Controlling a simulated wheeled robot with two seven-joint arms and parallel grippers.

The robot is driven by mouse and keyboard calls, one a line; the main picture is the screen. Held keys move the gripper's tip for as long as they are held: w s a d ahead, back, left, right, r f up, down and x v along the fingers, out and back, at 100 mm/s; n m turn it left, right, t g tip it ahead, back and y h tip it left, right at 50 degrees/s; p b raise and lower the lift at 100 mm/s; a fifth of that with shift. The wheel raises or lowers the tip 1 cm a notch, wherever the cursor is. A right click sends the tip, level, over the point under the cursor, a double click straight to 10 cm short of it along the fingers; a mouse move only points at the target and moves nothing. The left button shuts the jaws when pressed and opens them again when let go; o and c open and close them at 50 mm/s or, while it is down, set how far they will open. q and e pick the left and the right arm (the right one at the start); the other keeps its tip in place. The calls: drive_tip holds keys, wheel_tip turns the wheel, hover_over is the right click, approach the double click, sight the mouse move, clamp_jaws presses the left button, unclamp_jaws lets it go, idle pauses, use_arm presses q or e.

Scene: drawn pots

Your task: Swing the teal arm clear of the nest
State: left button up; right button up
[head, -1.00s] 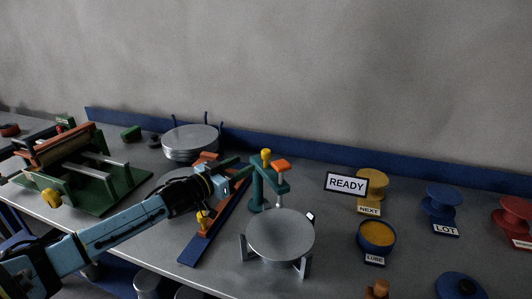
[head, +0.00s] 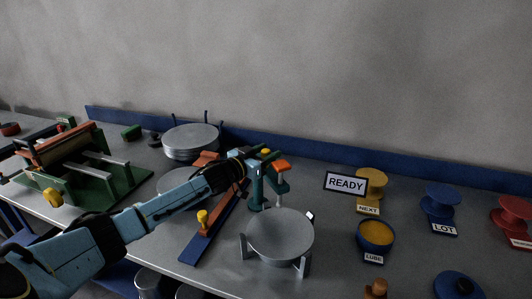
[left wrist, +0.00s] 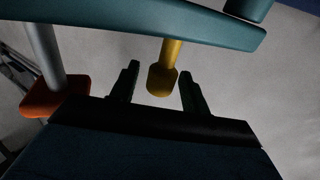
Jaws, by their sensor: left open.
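The teal arm (head: 279,186) sits on a teal post behind the nest (head: 247,248). An orange block (head: 283,166) and a grey rod (head: 280,200) are at its outer end, over the far edge of the grey disc (head: 280,233) in the nest. A yellow knob (head: 265,152) stands on the teal arm. My left gripper (head: 263,157) is open at the knob. In the left wrist view, the yellow knob (left wrist: 162,80) shows between the two dark fingers (left wrist: 160,88), with a gap on each side. My right gripper is not in view.
A blue rail (head: 205,242) with a yellow knob lies under my left forearm. Stacked grey discs (head: 190,140) stand behind. A READY sign (head: 345,183), spools and a LUBE bowl (head: 375,235) stand to the right. Some bench is clear between nest and bowl.

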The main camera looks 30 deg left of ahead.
use_arm(q)
clamp_jaws()
idle(0.3)
